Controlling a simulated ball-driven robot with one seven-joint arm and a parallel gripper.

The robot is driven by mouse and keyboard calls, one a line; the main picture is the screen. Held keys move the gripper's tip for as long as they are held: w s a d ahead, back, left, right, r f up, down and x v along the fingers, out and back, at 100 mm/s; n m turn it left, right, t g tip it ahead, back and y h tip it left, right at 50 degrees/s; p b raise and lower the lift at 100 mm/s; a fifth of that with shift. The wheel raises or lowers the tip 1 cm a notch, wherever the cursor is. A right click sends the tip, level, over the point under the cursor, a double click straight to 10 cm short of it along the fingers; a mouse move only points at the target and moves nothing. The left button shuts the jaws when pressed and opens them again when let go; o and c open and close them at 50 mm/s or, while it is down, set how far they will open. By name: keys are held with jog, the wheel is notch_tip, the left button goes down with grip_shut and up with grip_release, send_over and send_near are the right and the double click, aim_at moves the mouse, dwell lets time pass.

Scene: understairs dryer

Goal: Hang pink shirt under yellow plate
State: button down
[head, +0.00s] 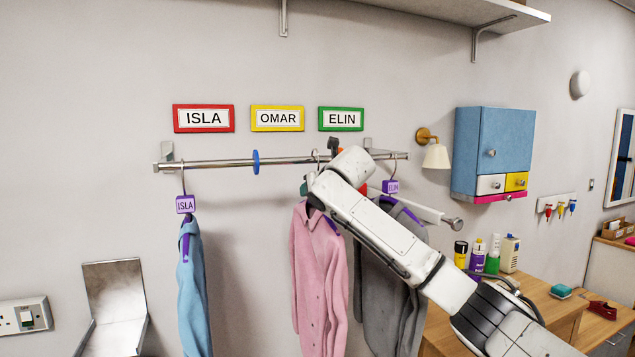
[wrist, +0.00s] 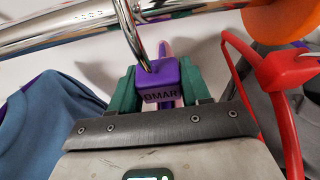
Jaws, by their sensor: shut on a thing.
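The pink shirt (head: 318,265) hangs below my gripper, right of the blue disc on the rail (head: 215,163). Its hanger has a purple tag (wrist: 158,82) reading OMAR. My gripper (wrist: 160,92) is shut on this tag with its green fingers. In the head view my arm mostly hides the gripper. The hanger's hook (wrist: 128,28) is up at the rail; I cannot tell whether it rests on it. The yellow plate (head: 277,118) reads OMAR and is on the wall above the rail, slightly left of the shirt.
A blue shirt (head: 193,290) hangs at the left under the red plate (head: 204,118). A grey shirt (head: 385,275) hangs at the right, partly behind my arm. A blue disc (head: 256,161) sits on the rail. A red hanger (wrist: 285,72) and an orange disc (wrist: 275,22) are close right.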

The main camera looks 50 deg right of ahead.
jog(key=shift+f, duration=0.35)
jog(key=shift+c, duration=2.2)
grip_release()
jog(key=shift+s+a, duration=0.1)
jog(key=b+v, duration=0.3)
jog(key=v, duration=0.7)
jog(key=shift+s+a+r, duration=0.1)
jog(key=shift+s+a, duration=0.05)
jog(key=shift+s, duration=0.1)
